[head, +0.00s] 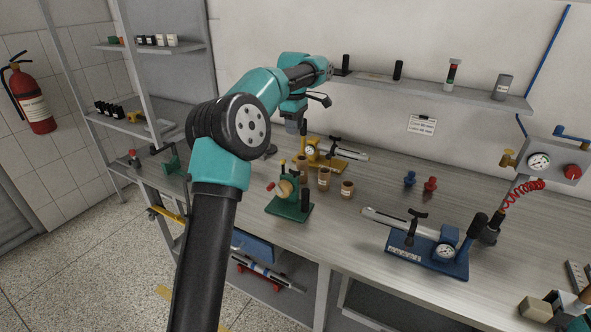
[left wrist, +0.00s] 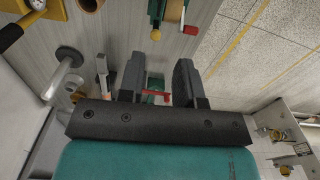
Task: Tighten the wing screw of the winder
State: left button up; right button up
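The green winder (head: 288,207) stands on the bench with a tan roll on its side, a red-tipped handle and a small yellow part on top. In the left wrist view the winder (left wrist: 173,12) is cut off at the top edge, with the red tip and yellow part showing. I cannot tell surely which part is the wing screw; the yellow part (left wrist: 156,35) may be it. My left gripper (head: 294,126) points down above and behind the winder. In the left wrist view its two fingers (left wrist: 158,72) are apart and empty. My right gripper is only partly visible at the lower right corner.
Brown cups (head: 347,189) and a yellow gauge tool (head: 320,155) stand near the winder. A blue gauge tool (head: 430,252) lies to the right. Red and blue pieces stand at the back. A green vise (head: 174,162) is at left. The front middle bench is clear.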

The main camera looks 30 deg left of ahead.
aim_at(294, 172)
pick_arm(q)
notch_tip(294, 172, down, 17)
jog(key=shift+r, duration=0.15)
dwell(0.5)
grip_shut()
